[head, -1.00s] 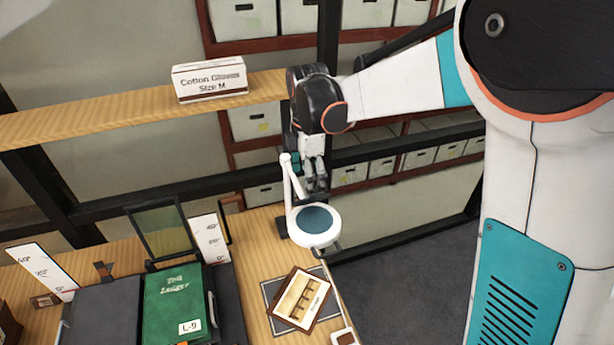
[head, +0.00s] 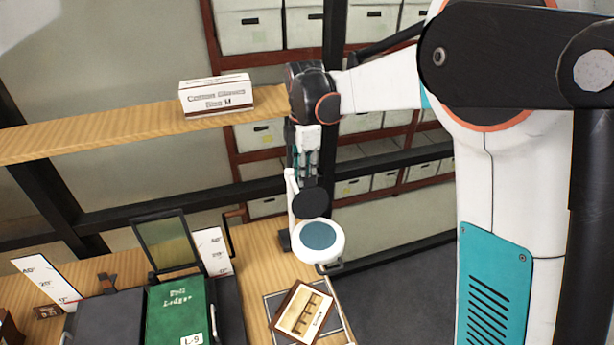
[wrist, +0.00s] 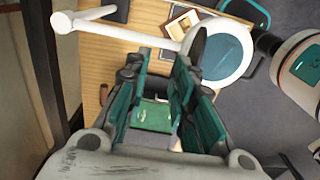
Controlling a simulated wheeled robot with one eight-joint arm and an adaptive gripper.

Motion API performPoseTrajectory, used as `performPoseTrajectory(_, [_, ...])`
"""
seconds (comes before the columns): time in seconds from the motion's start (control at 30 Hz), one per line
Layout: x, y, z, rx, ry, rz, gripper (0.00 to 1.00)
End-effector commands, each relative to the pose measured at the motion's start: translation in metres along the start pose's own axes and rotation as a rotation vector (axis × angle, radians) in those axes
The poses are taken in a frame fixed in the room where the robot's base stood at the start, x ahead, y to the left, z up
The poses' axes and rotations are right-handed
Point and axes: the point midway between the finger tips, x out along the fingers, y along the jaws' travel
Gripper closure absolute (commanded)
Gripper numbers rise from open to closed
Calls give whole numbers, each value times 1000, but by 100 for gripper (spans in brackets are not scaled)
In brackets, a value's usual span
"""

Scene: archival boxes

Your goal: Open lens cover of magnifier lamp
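The magnifier lamp (head: 306,250) is a white ring on a white arm, standing at the bench's right end. Its blue lens (head: 319,235) is uncovered. A dark round lens cover (head: 311,202) stands raised at the ring's far side in the head view. In the wrist view the cover (wrist: 198,46) shows nearly edge-on beside the lens (wrist: 222,52). My gripper (head: 308,172) points down just above and behind the cover. In the wrist view my gripper (wrist: 157,75) has its fingers apart with nothing between them. The right finger is close to the cover; I cannot tell if they touch.
A framed card (head: 303,312) lies on the bench in front of the lamp. A green ledger (head: 178,312) lies to the left, near a dark upright panel (head: 164,243). A cotton gloves box (head: 216,95) sits on the wooden shelf (head: 110,132) behind. Floor is clear at right.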

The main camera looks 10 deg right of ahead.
Motion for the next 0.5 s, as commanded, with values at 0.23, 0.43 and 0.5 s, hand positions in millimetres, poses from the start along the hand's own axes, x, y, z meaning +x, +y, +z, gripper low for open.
performPoseTrajectory(0.23, [-11,13,0,0,0,-1,77])
performPoseTrajectory(0.43, [-18,23,0,0,0,-2,77])
performPoseTrajectory(0.5, [-21,27,0,0,0,-2,77])
